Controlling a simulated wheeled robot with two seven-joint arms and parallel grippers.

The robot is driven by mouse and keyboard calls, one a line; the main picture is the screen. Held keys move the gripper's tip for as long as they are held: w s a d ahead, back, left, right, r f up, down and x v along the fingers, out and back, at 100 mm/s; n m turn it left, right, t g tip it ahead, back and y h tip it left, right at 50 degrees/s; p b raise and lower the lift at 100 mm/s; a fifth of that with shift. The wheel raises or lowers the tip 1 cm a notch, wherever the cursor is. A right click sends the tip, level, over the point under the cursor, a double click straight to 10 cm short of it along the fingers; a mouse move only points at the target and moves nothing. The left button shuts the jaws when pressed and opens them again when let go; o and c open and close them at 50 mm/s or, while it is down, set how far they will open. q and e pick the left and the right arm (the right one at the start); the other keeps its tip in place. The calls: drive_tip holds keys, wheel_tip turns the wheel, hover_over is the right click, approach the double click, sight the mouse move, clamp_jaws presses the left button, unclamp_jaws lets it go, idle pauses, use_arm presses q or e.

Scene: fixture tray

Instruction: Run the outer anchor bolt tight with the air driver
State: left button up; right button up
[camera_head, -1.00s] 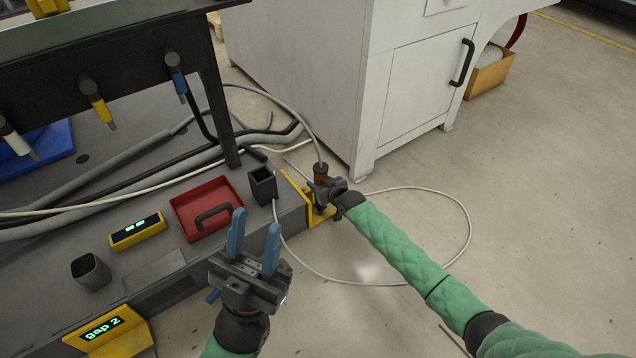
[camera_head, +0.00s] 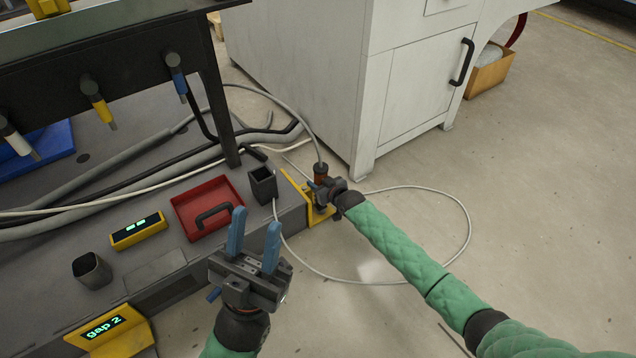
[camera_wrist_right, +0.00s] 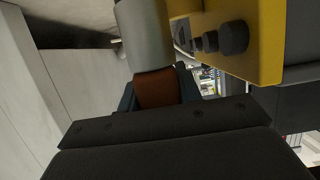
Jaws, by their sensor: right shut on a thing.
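The air driver (camera_head: 320,171), with an orange-brown body and a grey hose at its top, stands roughly upright at the yellow bracket (camera_head: 325,219) on the base's right end. My right gripper (camera_head: 321,188) is shut on it. In the right wrist view, the driver shows as a grey cylinder (camera_wrist_right: 146,35) with a brown band (camera_wrist_right: 157,89), beside the yellow bracket (camera_wrist_right: 262,60). Dark round bolt-like parts (camera_wrist_right: 233,38) stick out of the bracket there. The driver's tip and the outer anchor bolt under it are hidden. My left gripper (camera_head: 255,222) is open and empty above the base's front edge.
On the base are a red tray (camera_head: 233,222) with a black handle, a dark square holder (camera_head: 263,186), a yellow display box (camera_head: 138,231) and a grey cup (camera_head: 91,270). A white cabinet (camera_head: 310,90) stands close behind the driver. A thin hose (camera_head: 470,238) loops over clear floor.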

drive_tip(key=shift+f+p, duration=0.55)
drive_tip(key=shift+p, duration=0.4)
idle(2.7)
drive_tip(key=shift+f+p, duration=0.35)
drive_tip(key=shift+f, duration=0.35)
idle(2.2)
